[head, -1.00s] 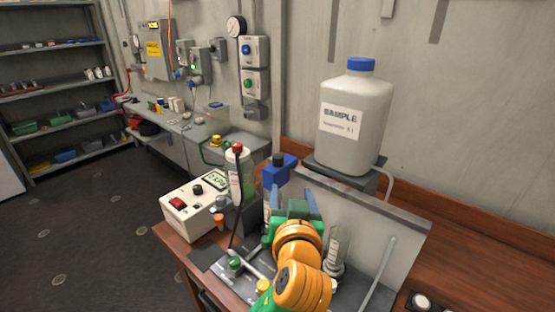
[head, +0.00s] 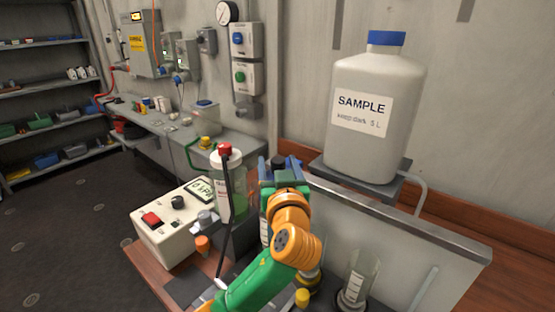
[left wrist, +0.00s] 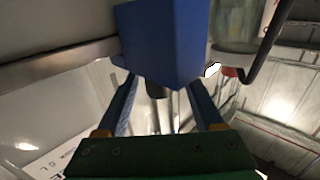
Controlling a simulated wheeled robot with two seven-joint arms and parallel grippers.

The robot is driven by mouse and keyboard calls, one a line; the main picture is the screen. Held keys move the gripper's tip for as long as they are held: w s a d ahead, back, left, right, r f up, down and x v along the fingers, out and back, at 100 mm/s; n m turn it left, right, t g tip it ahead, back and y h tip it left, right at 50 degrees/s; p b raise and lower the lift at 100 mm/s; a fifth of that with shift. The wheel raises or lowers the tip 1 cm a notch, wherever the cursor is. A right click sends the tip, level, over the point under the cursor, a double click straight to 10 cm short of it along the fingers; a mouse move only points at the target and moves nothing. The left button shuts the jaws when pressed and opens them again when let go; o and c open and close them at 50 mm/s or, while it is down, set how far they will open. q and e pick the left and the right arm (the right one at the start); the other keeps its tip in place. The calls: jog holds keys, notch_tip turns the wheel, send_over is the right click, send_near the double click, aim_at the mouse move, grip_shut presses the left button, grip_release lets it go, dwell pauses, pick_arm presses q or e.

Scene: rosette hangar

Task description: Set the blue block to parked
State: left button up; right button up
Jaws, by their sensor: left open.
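The blue block (left wrist: 160,40) fills the top middle of the left wrist view, its lower edge near my fingertips. A dark round stub shows below it. My left gripper (left wrist: 160,85) is open, with one finger toward each side of the block. In the head view my left gripper (head: 280,168) is at the bench fixture and hides most of the block. Blue patches show there around a black knob, but I cannot tell finger from block. Whether the fingers touch the block is unclear. My right gripper is not in view.
A grey panel (head: 400,230) stands right of the gripper, with a large sample jug (head: 375,110) on a shelf behind it. A tube bottle with a red cap (head: 226,150) and a meter box (head: 170,222) are close on the left. A glass cylinder (head: 357,280) stands in front.

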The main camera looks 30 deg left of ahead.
pick_arm(q)
jog(key=shift+w+a, duration=0.15)
grip_shut()
dwell(1.4)
